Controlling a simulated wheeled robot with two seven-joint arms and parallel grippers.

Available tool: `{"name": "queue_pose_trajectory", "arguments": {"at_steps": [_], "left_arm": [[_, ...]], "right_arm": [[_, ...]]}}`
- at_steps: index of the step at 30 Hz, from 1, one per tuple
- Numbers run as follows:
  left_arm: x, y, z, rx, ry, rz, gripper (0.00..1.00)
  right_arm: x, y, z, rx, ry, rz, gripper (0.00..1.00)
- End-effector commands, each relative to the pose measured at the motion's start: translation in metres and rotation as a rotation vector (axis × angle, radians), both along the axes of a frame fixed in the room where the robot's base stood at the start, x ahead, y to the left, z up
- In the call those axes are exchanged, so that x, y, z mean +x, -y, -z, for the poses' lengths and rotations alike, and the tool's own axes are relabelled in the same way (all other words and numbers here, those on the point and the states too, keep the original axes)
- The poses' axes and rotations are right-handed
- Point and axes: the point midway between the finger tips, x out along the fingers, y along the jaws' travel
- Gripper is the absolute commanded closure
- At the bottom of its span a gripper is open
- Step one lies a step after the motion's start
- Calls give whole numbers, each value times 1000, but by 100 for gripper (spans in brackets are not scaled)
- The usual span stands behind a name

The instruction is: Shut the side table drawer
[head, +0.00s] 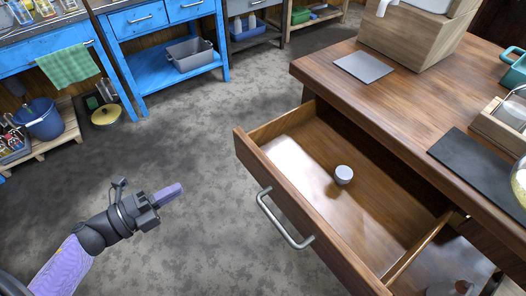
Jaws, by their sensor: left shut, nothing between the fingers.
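The side table drawer (300,222) stands pulled out of the wooden table (345,92), with its front panel facing the lower left. A metal bar handle (283,222) is fixed to that panel. A small white round object (343,174) lies inside, and the rest of the drawer floor looks bare. My left gripper (178,190) is shut and empty. It appears left of the drawer front, apart from the handle, with its purple fingers pointing right. My right gripper is not in view.
Grey floor is clear left of the drawer. On the tabletop are a grey square plate (364,67), a dark mat (476,170) and a wooden box (410,35). Blue benches (150,67), a blue bucket (39,118) and a grey bin (190,53) stand at the back left.

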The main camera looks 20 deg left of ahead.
Motion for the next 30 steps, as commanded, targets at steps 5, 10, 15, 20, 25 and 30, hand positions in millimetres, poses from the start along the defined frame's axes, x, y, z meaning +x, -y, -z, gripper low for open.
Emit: {"name": "queue_pose_trajectory", "arguments": {"at_steps": [5, 10, 15, 20, 25, 30], "left_arm": [[6, 5, 5, 10, -4, 5, 100], [34, 25, 5, 8, -1, 5, 100], [64, 48, 6, 7, -2, 5, 100], [90, 66, 6, 7, -3, 4, 100], [106, 78, 5, 8, -4, 4, 100], [111, 82, 4, 7, -5, 3, 100]], "right_arm": [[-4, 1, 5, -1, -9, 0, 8], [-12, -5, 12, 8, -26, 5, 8], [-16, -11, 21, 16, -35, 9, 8], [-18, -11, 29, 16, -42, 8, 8], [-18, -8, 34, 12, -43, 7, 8], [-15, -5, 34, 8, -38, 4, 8]]}}
